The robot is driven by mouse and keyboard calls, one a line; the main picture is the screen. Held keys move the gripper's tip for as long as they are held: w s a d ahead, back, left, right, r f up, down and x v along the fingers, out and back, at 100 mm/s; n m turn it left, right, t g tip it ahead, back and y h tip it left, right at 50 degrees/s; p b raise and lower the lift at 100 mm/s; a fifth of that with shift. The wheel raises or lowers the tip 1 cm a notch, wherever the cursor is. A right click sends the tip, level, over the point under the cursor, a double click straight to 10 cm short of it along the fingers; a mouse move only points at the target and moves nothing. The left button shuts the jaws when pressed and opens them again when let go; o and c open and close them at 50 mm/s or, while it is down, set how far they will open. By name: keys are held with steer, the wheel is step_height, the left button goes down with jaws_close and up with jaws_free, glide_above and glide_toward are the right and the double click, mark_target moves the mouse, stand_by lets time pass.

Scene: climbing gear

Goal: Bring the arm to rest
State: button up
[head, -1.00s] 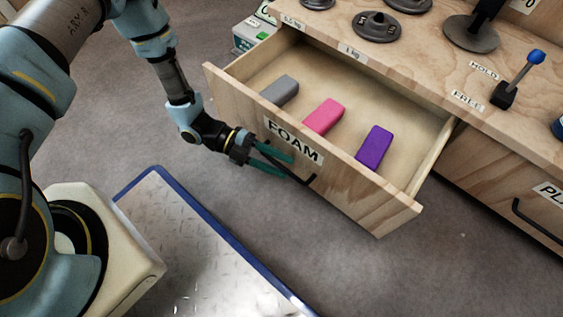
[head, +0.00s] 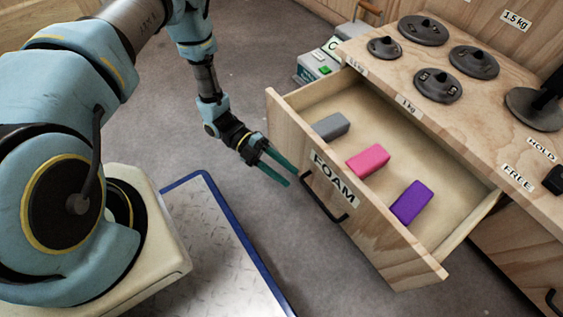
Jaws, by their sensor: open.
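My gripper (head: 280,168) is open and empty, with its two green fingers pointing right and down. It hangs in front of the FOAM drawer (head: 385,245), a little left of the drawer's black handle (head: 322,198). The fingers look apart from the handle. The drawer is pulled out of the wooden bench. Inside it lie a grey block (head: 332,126), a pink block (head: 368,160) and a purple block (head: 412,203).
Several dark round weights (head: 438,85) stand on the bench top (head: 480,125). A grey-green box (head: 318,65) stands behind the drawer's left end. A blue-edged metal plate (head: 220,245) lies below my arm. Grey floor is clear left of the drawer.

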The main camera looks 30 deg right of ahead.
steer(key=shift+r, duration=0.1)
steer(key=w+a+r+m+t+y+p, duration=0.1)
steer(key=w+a+r+m+t, duration=0.1)
steer(key=w+a+r+m, duration=0.4)
steer(key=w+a+r+m+t+y+p, duration=0.1)
steer(key=w+a+r+m+t+p, duration=0.1)
steer(key=w+r+m, duration=0.35)
steer(key=w+a+r+m+t+y+p, duration=0.1)
steer(key=w+a+r+m+t, duration=0.25)
steer(key=r, duration=0.45)
steer(key=w+a+r+m+t+y+p, duration=0.1)
steer(key=w+a+r+m+t+p, duration=0.2)
steer(key=a+r+m, duration=0.55)
steer(key=w+a+r+m+t+y+p, duration=0.1)
steer(key=w+a+r+m+t+p, duration=0.15)
steer(key=a+r+m+t, duration=0.6)
step_height(320, 180, up, 41)
steer(key=a+n+g+p, duration=0.1)
steer(key=n+g+p, duration=0.1)
steer(key=p, duration=3.4)
steer(key=shift+w+a+g+p, duration=0.2)
steer(key=shift+a+g+p, duration=0.05)
steer(key=shift+g+p, duration=0.15)
